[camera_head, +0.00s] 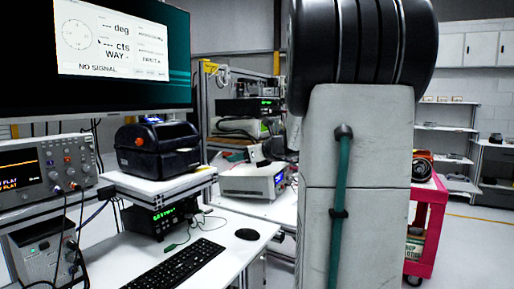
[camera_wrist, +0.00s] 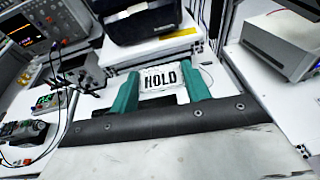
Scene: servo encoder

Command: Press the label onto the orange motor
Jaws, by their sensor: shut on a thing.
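The label is held up, in front of the white stand under the black printer. In the head view my arm blocks the middle, and neither label nor fingers can be made out. A round orange and black thing (camera_head: 422,166) lies on the red cart at the right, partly behind my arm. I cannot tell whether it is the orange motor.
A black label printer (camera_head: 158,148) stands on a white raised stand (camera_head: 160,186). A keyboard (camera_head: 175,268) and mouse (camera_head: 248,234) lie on the desk. An oscilloscope (camera_head: 45,172) is at the left. The red cart (camera_head: 431,226) stands at the right with floor around it.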

